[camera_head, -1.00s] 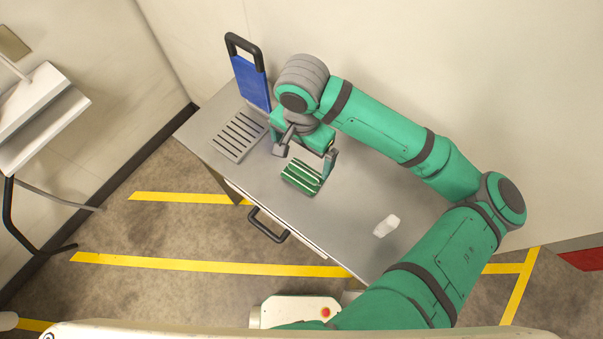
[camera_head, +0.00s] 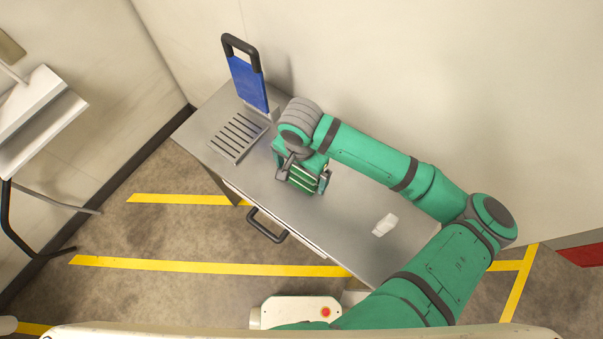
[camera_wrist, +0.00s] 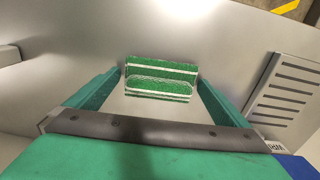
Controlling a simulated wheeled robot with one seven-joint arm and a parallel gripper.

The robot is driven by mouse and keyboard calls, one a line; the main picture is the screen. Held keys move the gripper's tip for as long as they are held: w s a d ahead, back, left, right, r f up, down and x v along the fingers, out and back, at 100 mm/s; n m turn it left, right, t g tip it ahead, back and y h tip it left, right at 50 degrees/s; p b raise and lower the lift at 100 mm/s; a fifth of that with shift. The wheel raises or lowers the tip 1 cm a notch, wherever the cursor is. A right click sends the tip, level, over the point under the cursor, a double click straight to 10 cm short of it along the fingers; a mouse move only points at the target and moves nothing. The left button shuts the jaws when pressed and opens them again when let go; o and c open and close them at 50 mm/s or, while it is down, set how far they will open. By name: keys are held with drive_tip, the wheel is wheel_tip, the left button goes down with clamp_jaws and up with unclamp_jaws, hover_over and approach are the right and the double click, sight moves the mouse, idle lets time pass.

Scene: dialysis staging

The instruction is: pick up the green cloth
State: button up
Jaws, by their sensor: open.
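The green cloth (camera_wrist: 160,78), with white stripes, lies on the metal table. In the wrist view it sits between and just ahead of my gripper's (camera_wrist: 160,84) two fingers, with a gap on each side. In the head view the cloth (camera_head: 302,179) is partly hidden under my gripper (camera_head: 303,178), which is open and points down over it. I cannot tell how far the fingertips are above the table.
A slotted grey tray (camera_head: 238,138) and a blue board with a black handle (camera_head: 249,84) stand at the table's left end. A small white object (camera_head: 385,225) lies to the right. The metal table (camera_head: 325,225) is bare between it and the cloth.

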sight(301, 172)
drive_tip(key=c, duration=0.9)
drive_tip(key=shift+c, duration=0.2)
wheel_tip(301, 172, up, 10)
drive_tip(key=o, duration=0.3)
drive_tip(key=shift+c, duration=1)
